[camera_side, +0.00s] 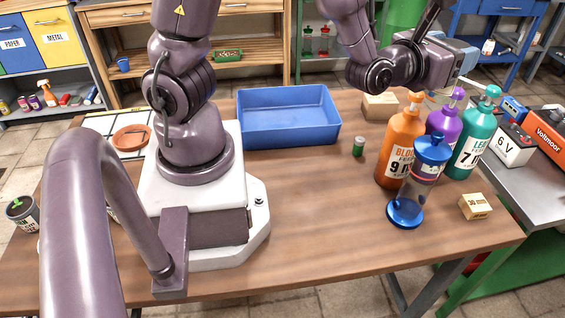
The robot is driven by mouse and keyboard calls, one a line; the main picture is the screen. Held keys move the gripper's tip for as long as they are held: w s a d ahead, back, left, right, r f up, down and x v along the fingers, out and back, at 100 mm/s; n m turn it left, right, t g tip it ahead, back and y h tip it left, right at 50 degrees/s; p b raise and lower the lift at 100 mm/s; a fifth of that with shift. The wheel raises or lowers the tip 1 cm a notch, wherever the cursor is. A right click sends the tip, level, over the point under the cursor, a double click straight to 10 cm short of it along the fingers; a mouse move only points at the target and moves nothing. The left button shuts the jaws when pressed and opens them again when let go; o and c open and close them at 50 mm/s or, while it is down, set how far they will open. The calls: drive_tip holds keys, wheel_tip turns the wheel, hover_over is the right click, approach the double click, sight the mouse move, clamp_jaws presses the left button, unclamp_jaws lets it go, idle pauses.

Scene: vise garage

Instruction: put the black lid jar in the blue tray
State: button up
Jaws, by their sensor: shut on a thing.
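The blue tray (290,134) sits empty on the wooden table, behind and right of my base. My gripper (466,62) is high at the upper right, above the bottles and away from the tray. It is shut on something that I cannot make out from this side. I cannot clearly identify the black lid jar in this view. A small green container (358,146) stands upright right of the tray.
Orange (400,145), purple (444,121) and teal (474,135) bottles crowd the right side, with a blue-capped clear dispenser (420,182) before them. The front middle of the table is clear.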

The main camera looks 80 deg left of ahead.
drive_tip(key=s+a+f+n+g+y, duration=0.1)
drive_tip(key=s+a+n+g+y, duration=0.3)
drive_tip(key=a+n+g+y, duration=0.3)
drive_tip(key=n+g+y, duration=0.1)
drive_tip(key=y, duration=0.1)
drive_tip(key=shift+a+f+y, duration=0.2)
drive_tip(key=shift+a+y, duration=0.1)
drive_tip(key=shift+a, duration=0.1)
drive_tip(key=s+f+g, duration=0.1)
drive_tip(key=s+f, duration=0.2)
drive_tip(key=f, duration=0.2)
drive_tip(key=s+a+f+n+g, duration=0.1)
drive_tip(key=s+f, duration=0.2)
drive_tip(key=f, duration=0.2)
drive_tip(key=shift+a+f+y, duration=0.3)
drive_tip(key=shift+y, duration=0.1)
drive_tip(key=s+a+f+n+g, duration=0.25)
drive_tip(key=s+a+f, duration=0.2)
drive_tip(key=s, duration=0.45)
drive_tip(key=shift+y, duration=0.4)
drive_tip(key=shift+s+d+f, duration=0.15)
drive_tip(key=shift+d+f, duration=0.05)
drive_tip(key=shift+f, duration=1.95)
drive_tip(key=shift+s+d+f, duration=0.1)
drive_tip(key=shift+d+f, duration=0.05)
drive_tip(key=shift+f, duration=1.95)
drive_tip(key=o, duration=1.1)
drive_tip(key=shift+f, duration=0.1)
